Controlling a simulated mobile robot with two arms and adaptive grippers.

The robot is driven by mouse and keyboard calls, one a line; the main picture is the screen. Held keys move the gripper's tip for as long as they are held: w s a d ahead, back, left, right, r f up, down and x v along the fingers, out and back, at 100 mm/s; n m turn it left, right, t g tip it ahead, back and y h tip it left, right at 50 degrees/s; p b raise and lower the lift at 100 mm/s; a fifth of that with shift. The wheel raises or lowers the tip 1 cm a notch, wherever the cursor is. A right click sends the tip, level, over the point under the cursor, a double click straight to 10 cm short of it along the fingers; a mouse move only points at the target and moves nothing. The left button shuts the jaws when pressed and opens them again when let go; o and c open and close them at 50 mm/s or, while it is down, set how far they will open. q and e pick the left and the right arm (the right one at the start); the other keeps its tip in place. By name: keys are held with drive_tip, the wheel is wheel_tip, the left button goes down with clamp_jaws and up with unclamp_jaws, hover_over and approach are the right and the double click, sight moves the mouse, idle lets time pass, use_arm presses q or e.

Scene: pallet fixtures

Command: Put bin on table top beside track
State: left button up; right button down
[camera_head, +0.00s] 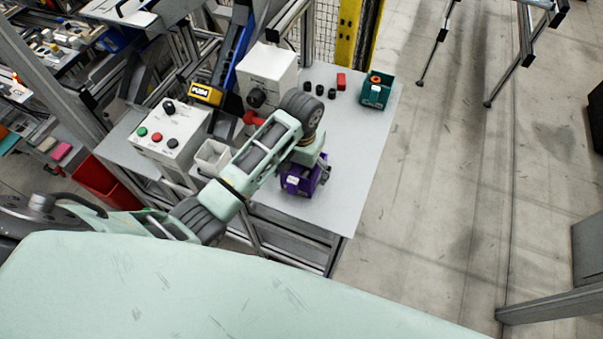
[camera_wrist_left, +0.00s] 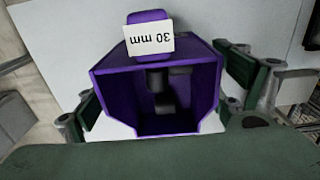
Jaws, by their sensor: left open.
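A purple bin (camera_head: 296,186) with a white label stands on the grey table top (camera_head: 345,150), near its front edge. In the left wrist view, the bin (camera_wrist_left: 105,80) has a "30 mm" label and a few dark pieces inside. My left gripper (camera_wrist_left: 168,100) is open, with one finger on each side of the bin; I cannot tell whether they touch it. In the head view, my left gripper (camera_head: 308,168) is over the bin and partly hides it. A sloped blue and dark track (camera_head: 233,58) stands behind, beside a yellow "PUSH" sign. My right gripper is out of view.
A teal bin (camera_head: 376,91) sits at the table's far right corner, near a red block (camera_head: 341,80) and small black parts. A white box (camera_head: 268,75), a button box (camera_head: 168,130) and a small pale bin (camera_head: 212,157) stand left. The table's right side is clear.

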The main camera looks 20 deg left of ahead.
use_arm(q)
wheel_tip(320, 180, up, 6)
drive_tip(key=shift+w+r+b, duration=0.1)
drive_tip(key=shift+b, duration=0.6)
drive_tip(key=shift+r+p, duration=1)
drive_tip(key=shift+r, duration=1.25)
